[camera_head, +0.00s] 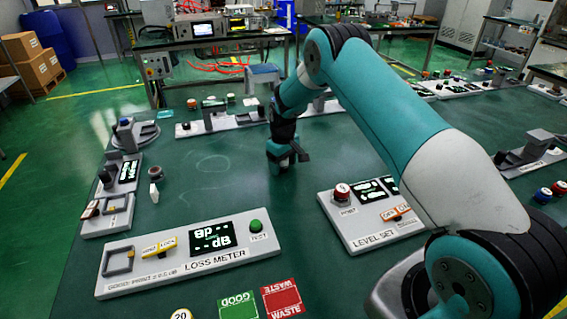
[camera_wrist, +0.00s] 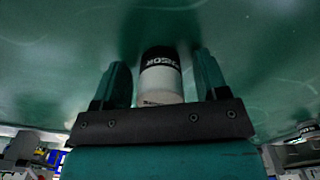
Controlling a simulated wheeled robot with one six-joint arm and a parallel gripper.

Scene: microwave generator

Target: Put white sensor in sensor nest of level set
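The white sensor (camera_wrist: 160,80) is a white cylinder with a black, lettered band. In the wrist view it lies between the two fingers of my gripper (camera_wrist: 162,66), with a gap visible on each side. The fingers are open and do not appear to touch it. In the head view my gripper (camera_head: 287,158) is low over the green table, behind the level set panel; I cannot make out the sensor there. The level set (camera_head: 352,228) is a white panel with a red knob, black display and orange switch. Its right part, and any sensor nest there, is hidden behind my arm.
The loss meter (camera_head: 190,256) panel stands at front left, with green (camera_head: 238,307) and red (camera_head: 283,299) mats before it. A small white piece (camera_head: 154,193) stands by the left panel (camera_head: 108,222). More panels line the back. The table's middle, left of my gripper, is clear.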

